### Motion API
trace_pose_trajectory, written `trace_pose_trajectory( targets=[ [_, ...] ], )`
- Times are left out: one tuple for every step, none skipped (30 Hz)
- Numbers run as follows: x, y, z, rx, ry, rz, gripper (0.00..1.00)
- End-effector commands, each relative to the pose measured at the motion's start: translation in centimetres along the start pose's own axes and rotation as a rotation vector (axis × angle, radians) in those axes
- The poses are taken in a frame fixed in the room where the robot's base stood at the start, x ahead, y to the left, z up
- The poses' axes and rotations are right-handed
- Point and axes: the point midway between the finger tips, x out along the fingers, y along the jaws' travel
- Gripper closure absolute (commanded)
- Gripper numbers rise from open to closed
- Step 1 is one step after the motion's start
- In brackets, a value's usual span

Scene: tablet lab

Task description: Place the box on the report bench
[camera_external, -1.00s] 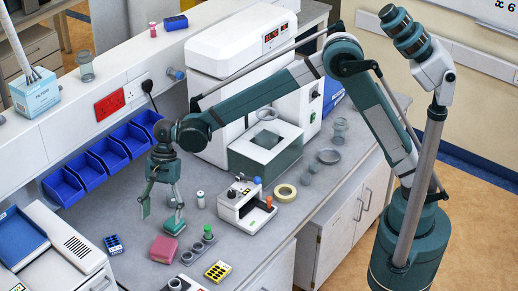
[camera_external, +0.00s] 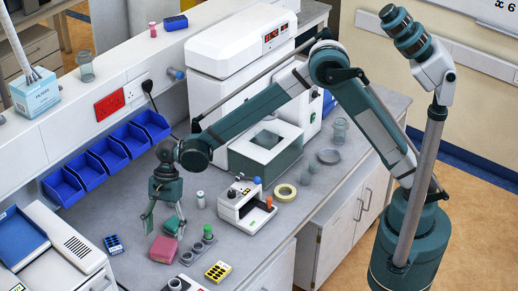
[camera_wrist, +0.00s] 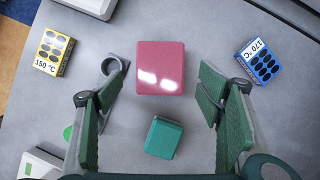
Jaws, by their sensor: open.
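A pink box (camera_external: 164,249) lies on the grey bench top. It also shows in the wrist view (camera_wrist: 161,67), beyond my fingertips. A smaller teal box (camera_wrist: 163,137) lies nearer my gripper, between its two fingers in that picture; in the external view it (camera_external: 171,225) is partly hidden by my gripper. The pictures do not tell which box the task means. My gripper (camera_external: 164,225) points down with its fingers spread and empty, and it also shows in the wrist view (camera_wrist: 160,82). I cannot make out which surface is the report bench.
A yellow block marked 150 °C (camera_wrist: 53,52) and a blue block marked 170 °C (camera_wrist: 259,61) flank the pink box. A grey ring holder (camera_wrist: 115,66) is close to the left finger.

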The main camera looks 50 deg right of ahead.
Motion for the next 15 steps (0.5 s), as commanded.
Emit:
trace_pose_trajectory(
  targets=[
    [0.5, 0.0, 0.0, -0.001, 0.0, 0.0, 0.33],
    [0.8, 0.0, 0.0, 0.0, 0.0, 0.0, 0.33],
    [1.0, 0.0, 0.0, 0.0, 0.0, 0.0, 0.33],
    [1.2, 0.0, 0.0, 0.0, 0.0, 0.0, 0.33],
    [1.4, 0.0, 0.0, 0.0, 0.0, 0.0, 0.33],
    [1.5, 0.0, 0.0, 0.0, 0.0, 0.0, 0.33],
    [1.6, 0.0, 0.0, 0.0, 0.0, 0.0, 0.33],
    [1.6, 0.0, 0.0, 0.0, 0.0, 0.0, 0.33],
    [1.6, 0.0, 0.0, 0.0, 0.0, 0.0, 0.33],
    [1.6, 0.0, 0.0, 0.0, 0.0, 0.0, 0.33],
    [1.6, 0.0, 0.0, 0.0, 0.0, 0.0, 0.33],
    [1.6, 0.0, 0.0, 0.0, 0.0, 0.0, 0.33],
    [1.6, 0.0, 0.0, 0.0, 0.0, 0.0, 0.33],
    [1.6, 0.0, 0.0, 0.0, 0.0, 0.0, 0.33],
    [1.6, 0.0, 0.0, 0.0, 0.0, 0.0, 0.33]
  ],
)
